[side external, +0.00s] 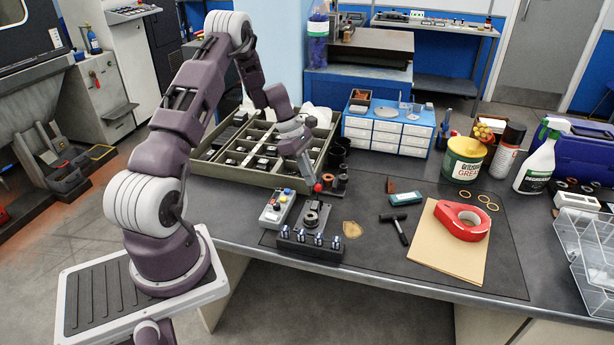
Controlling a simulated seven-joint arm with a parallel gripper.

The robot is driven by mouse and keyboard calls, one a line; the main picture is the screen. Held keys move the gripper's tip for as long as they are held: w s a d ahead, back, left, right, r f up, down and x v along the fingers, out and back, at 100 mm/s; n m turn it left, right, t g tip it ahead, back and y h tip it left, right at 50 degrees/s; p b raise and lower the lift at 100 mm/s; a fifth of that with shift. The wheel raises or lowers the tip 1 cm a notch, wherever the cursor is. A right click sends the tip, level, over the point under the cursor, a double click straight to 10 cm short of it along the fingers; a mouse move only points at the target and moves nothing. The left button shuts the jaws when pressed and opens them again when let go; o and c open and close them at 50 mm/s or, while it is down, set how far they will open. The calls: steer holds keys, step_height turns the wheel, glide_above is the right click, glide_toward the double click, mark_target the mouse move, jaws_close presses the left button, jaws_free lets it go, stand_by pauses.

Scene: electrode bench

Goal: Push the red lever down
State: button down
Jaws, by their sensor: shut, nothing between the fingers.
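The red lever shows as a small round red knob (318,187) just behind the dark fixture on the bench mat. Its shaft is too small or hidden to make out. My gripper (311,179) is shut and empty, pointing down at the knob. Its tips are right beside or just above the knob; I cannot tell whether they touch it. The dark fixture (322,221) carries a round metal piece, and a dark block with several small blue-topped parts (310,245) stands in front of it.
A grey button box (276,208) stands left of the fixture. A divided parts tray (205,158) is behind, with dark cups (339,147) at its right. A hammer (400,229), red tape dispenser (470,233) and cardboard (440,258) lie to the right.

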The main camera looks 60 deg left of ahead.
steer(key=shift+w+d, duration=0.1)
steer(key=w+d+g+y, duration=0.2)
steer(key=shift+w+d+r+g+y, duration=0.1)
steer(key=shift+r+g+y, duration=0.1)
steer(key=shift+g+y, duration=0.15)
steer(key=shift+w+d+f+g+y, duration=0.55)
steer(key=shift+w+d+g+y, duration=0.05)
steer(key=shift+w+d, duration=0.2)
steer(key=shift+w+d+f+g+y, duration=0.55)
steer(key=shift+w+d+f, duration=0.05)
steer(key=shift+w+d, duration=0.15)
steer(key=shift+w+d+f+g+y, duration=0.55)
steer(key=shift+w+d+g+y, duration=0.05)
steer(key=shift+w+d, duration=0.2)
steer(key=shift+f, duration=0.1)
steer(key=v, duration=0.7)
